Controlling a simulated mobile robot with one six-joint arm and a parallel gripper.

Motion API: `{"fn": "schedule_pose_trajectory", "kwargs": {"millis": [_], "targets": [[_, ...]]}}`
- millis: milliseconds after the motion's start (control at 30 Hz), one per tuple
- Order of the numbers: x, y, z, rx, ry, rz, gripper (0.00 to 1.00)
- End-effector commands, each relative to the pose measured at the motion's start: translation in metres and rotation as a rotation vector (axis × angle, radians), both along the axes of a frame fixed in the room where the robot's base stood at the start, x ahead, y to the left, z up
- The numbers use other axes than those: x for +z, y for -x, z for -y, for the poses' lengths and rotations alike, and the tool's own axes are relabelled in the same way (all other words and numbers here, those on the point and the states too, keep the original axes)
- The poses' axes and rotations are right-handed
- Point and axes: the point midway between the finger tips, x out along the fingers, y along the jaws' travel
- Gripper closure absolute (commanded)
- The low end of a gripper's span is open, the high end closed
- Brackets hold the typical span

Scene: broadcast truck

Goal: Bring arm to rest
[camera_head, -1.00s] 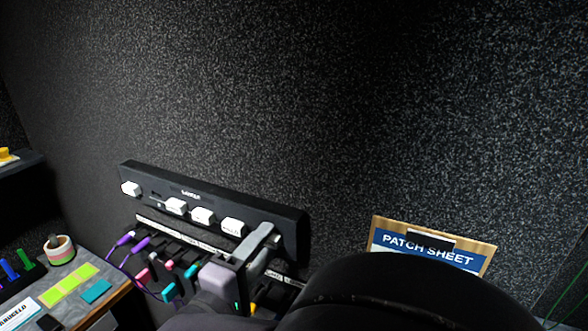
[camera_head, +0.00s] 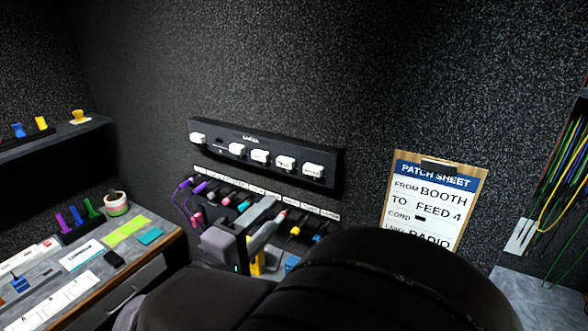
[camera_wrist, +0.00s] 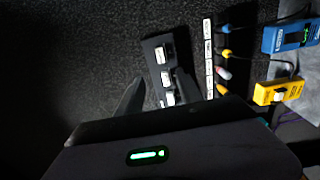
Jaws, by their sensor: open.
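My gripper (camera_head: 274,216) is in the lower middle of the head view, in front of the row of plugged cords under the black panel (camera_head: 264,151). Its grey fingers are apart with nothing seen between them. In the wrist view the two dark fingers (camera_wrist: 157,92) stand apart, with the panel and its white blocks (camera_wrist: 167,78) seen beyond and between them. My dark arm covers the bottom middle of the head view and hides part of the area below the cords.
A patch sheet clipboard (camera_head: 434,199) is on the wall at right. A desk (camera_head: 150,256) with tape and notes stands at left, under a shelf (camera_head: 50,139). Coloured cords (camera_head: 562,180) hang at far right. Blue (camera_wrist: 291,35) and yellow (camera_wrist: 278,92) boxes show in the wrist view.

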Motion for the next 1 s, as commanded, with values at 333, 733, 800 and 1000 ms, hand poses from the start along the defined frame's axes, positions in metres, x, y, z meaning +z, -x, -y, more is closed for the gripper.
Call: {"fn": "schedule_pose_trajectory", "kwargs": {"millis": [333, 733, 800, 1000], "targets": [[-0.006, 0.000, 0.042, -0.099, -0.042, -0.064, 0.57], [-0.138, 0.189, 0.227, -0.776, -1.356, -0.584, 0.57], [-0.137, 0.195, 0.210, -0.750, -1.610, -0.525, 0.57], [-0.121, 0.191, 0.192, -0.673, -1.925, -0.391, 0.57]]}}
